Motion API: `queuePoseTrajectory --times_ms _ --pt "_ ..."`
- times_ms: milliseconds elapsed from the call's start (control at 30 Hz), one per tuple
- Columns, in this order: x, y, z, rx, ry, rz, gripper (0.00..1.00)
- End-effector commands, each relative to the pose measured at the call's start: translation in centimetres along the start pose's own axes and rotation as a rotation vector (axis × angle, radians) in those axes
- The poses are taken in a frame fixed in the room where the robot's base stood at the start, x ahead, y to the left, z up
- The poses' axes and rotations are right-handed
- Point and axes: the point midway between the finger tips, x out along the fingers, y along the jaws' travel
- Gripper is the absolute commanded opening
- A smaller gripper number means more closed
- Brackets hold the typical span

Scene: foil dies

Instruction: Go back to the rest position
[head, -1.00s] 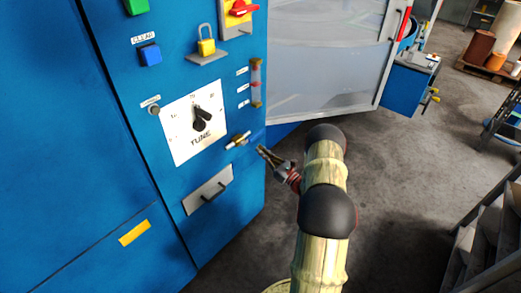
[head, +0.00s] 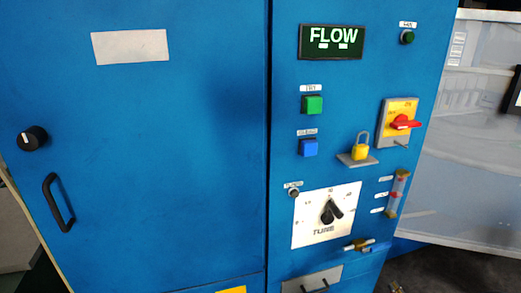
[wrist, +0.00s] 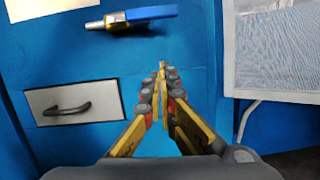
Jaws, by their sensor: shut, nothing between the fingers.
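My gripper (wrist: 161,72) is shut with nothing between its yellow and black fingers, which meet at the tips in the wrist view. It points toward the blue cabinet's lower front. A small brass valve (wrist: 115,22) with a blue lever lies ahead and to the left of the fingertips, apart from them. In the head view only what looks like the gripper's tip (head: 397,287) shows at the bottom edge, below and right of the valve (head: 360,245). The rest of my arm is out of that view.
The blue cabinet (head: 150,170) carries a FLOW display (head: 331,42), a green button (head: 312,104), a blue button (head: 308,147), a yellow padlock (head: 360,152), a red switch (head: 405,122) and a TUNE dial (head: 329,212). A drawer handle (wrist: 68,110) and a translucent panel (wrist: 275,50) flank the gripper.

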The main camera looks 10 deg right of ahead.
Motion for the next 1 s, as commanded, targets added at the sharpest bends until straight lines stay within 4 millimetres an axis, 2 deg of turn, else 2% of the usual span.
queuePoseTrajectory --times_ms 67,167,233,367,467,600,700,833,1000 --pt "-0.1 1.3 -1.5 -0.003 0.054 0.042 0.00" --pt "-1.0 4.5 -3.8 0.018 0.136 0.121 0.00" --pt "-1.8 7.3 -5.2 0.032 0.198 0.197 0.00" --pt "-3.2 12.2 -5.3 0.005 0.310 0.377 0.00" --pt "-3.9 16.0 -4.0 -0.054 0.390 0.547 0.00" --pt "-5.0 21.3 -1.2 -0.185 0.489 0.813 0.00" --pt "-6.2 24.4 1.2 -0.307 0.549 1.007 0.00" --pt "-7.8 27.6 4.3 -0.487 0.609 1.243 0.00" --pt "-9.6 30.3 8.5 -0.747 0.659 1.512 0.00"
